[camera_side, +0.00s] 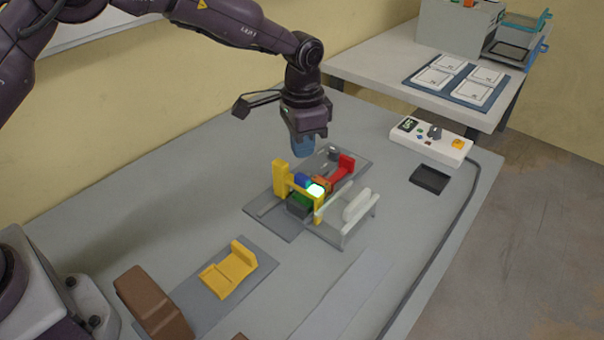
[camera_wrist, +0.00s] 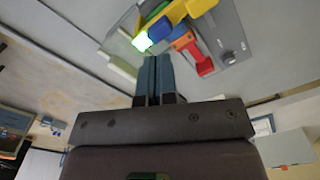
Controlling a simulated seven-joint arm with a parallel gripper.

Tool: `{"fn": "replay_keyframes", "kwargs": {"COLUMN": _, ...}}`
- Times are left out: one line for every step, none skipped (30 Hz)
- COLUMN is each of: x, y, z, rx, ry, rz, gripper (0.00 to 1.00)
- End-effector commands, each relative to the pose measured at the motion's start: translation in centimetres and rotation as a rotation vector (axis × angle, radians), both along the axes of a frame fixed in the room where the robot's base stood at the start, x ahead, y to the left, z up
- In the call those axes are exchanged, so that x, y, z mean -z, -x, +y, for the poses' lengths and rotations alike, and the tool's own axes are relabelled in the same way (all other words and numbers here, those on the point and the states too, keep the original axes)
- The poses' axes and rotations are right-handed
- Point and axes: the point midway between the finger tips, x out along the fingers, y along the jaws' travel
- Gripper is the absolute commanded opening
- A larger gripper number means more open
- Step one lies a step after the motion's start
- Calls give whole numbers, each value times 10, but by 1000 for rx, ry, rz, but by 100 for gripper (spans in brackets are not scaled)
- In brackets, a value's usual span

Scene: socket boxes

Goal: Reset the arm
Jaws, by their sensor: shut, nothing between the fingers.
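My gripper (camera_side: 303,147) hangs from the arm above the far side of the fixture in the middle of the table, pointing down. Its blue fingers are together with nothing between them, as the wrist view (camera_wrist: 155,62) also shows. The gripper is apart from the coloured blocks below it. The fixture's grey base plate (camera_side: 265,213) carries a yellow post piece (camera_side: 280,178), a blue block (camera_side: 302,180), a red piece (camera_side: 343,168), a green block (camera_side: 301,198) and a brightly lit spot (camera_side: 316,190). The red piece also shows in the wrist view (camera_wrist: 203,66).
A white rack (camera_side: 349,212) stands beside the fixture. A yellow stand (camera_side: 230,272) sits on a grey mat near a brown block (camera_side: 152,302). A control box (camera_side: 431,136) and black tray (camera_side: 430,180) lie at right. A second table (camera_side: 390,62) stands behind.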

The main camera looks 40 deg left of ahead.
Motion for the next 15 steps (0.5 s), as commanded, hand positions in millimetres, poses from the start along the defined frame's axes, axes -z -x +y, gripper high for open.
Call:
{"fn": "replay_keyframes", "kwargs": {"x": 0, "y": 0, "z": 0, "rx": 0, "ry": 0, "rz": 0, "gripper": 0}}
{"fn": "replay_keyframes", "kwargs": {"x": 0, "y": 0, "z": 0, "rx": 0, "ry": 0, "rz": 0, "gripper": 0}}
{"fn": "replay_keyframes", "kwargs": {"x": 0, "y": 0, "z": 0, "rx": 0, "ry": 0, "rz": 0, "gripper": 0}}
{"fn": "replay_keyframes", "kwargs": {"x": 0, "y": 0, "z": 0, "rx": 0, "ry": 0, "rz": 0, "gripper": 0}}
{"fn": "replay_keyframes", "kwargs": {"x": 0, "y": 0, "z": 0, "rx": 0, "ry": 0, "rz": 0, "gripper": 0}}
{"fn": "replay_keyframes", "kwargs": {"x": 0, "y": 0, "z": 0, "rx": 0, "ry": 0, "rz": 0, "gripper": 0}}
{"fn": "replay_keyframes", "kwargs": {"x": 0, "y": 0, "z": 0, "rx": -1, "ry": 0, "rz": 0, "gripper": 0}}
{"fn": "replay_keyframes", "kwargs": {"x": 0, "y": 0, "z": 0, "rx": -5, "ry": 0, "rz": 0, "gripper": 0}}
{"fn": "replay_keyframes", "kwargs": {"x": 0, "y": -1, "z": 0, "rx": -16, "ry": 2, "rz": -3, "gripper": 0}}
{"fn": "replay_keyframes", "kwargs": {"x": 3, "y": 2, "z": 0, "rx": -30, "ry": 0, "rz": 4, "gripper": 0}}
{"fn": "replay_keyframes", "kwargs": {"x": 8, "y": 7, "z": 1, "rx": -38, "ry": -3, "rz": 19, "gripper": 0}}
{"fn": "replay_keyframes", "kwargs": {"x": 14, "y": 15, "z": 3, "rx": -49, "ry": -8, "rz": 40, "gripper": 0}}
{"fn": "replay_keyframes", "kwargs": {"x": 15, "y": 21, "z": 4, "rx": -59, "ry": -11, "rz": 50, "gripper": 0}}
{"fn": "replay_keyframes", "kwargs": {"x": 13, "y": 27, "z": 6, "rx": -70, "ry": -14, "rz": 58, "gripper": 0}}
{"fn": "replay_keyframes", "kwargs": {"x": 6, "y": 35, "z": 10, "rx": -86, "ry": -16, "rz": 61, "gripper": 0}}
